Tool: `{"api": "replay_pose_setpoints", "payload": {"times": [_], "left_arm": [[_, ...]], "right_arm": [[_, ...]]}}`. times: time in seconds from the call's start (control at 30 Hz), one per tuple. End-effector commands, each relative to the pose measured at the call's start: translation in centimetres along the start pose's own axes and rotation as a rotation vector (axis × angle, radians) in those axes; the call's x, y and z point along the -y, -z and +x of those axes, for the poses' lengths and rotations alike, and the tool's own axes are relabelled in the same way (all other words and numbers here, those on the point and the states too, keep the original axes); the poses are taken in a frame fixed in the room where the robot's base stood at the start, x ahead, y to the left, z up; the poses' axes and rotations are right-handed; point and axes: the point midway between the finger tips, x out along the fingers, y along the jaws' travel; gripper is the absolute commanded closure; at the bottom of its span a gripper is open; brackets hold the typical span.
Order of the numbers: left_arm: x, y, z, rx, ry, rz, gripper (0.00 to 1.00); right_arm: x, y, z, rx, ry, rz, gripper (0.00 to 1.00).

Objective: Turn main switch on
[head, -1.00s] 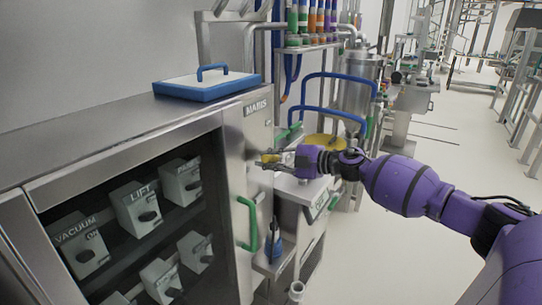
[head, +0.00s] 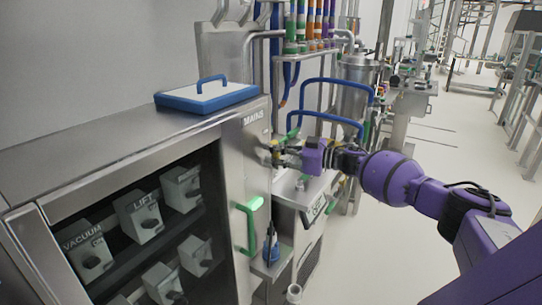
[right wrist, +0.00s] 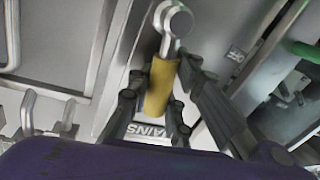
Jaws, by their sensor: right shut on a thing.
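The main switch shows in the right wrist view as a yellow handle (right wrist: 160,88) on a grey round-ended metal pivot. An upside-down MAINS label (right wrist: 148,131) is just below it there. In the head view the MAINS label (head: 253,118) is on the steel side of the cabinet, and the switch is mostly covered by my gripper. My right gripper (head: 280,154) is at that side face, its fingers on both sides of the yellow handle and shut on it. My left gripper is in neither view.
The steel cabinet (head: 120,140) has a dark front with several labelled knob boxes, such as LIFT (head: 140,215). A blue-rimmed tray (head: 207,95) lies on top. A green handle (head: 249,225) sticks out below the switch. Pipes and blue rails (head: 325,78) stand behind; floor at right is clear.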

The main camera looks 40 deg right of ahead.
Motion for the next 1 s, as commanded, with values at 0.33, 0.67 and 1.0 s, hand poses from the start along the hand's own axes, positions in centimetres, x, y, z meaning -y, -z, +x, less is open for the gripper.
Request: {"api": "replay_pose_setpoints", "payload": {"times": [0.33, 0.67, 1.0], "left_arm": [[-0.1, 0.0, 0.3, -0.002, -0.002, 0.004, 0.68], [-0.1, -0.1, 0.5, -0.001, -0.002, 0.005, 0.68], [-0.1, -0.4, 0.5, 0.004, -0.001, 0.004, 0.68]], "right_arm": [[-1.3, -0.3, -0.4, -0.032, -0.005, 0.184, 1.00], [-1.6, -0.4, -0.5, -0.043, -0.004, 0.241, 1.00], [-1.6, -0.4, -0.5, -0.043, -0.005, 0.244, 1.00]]}}
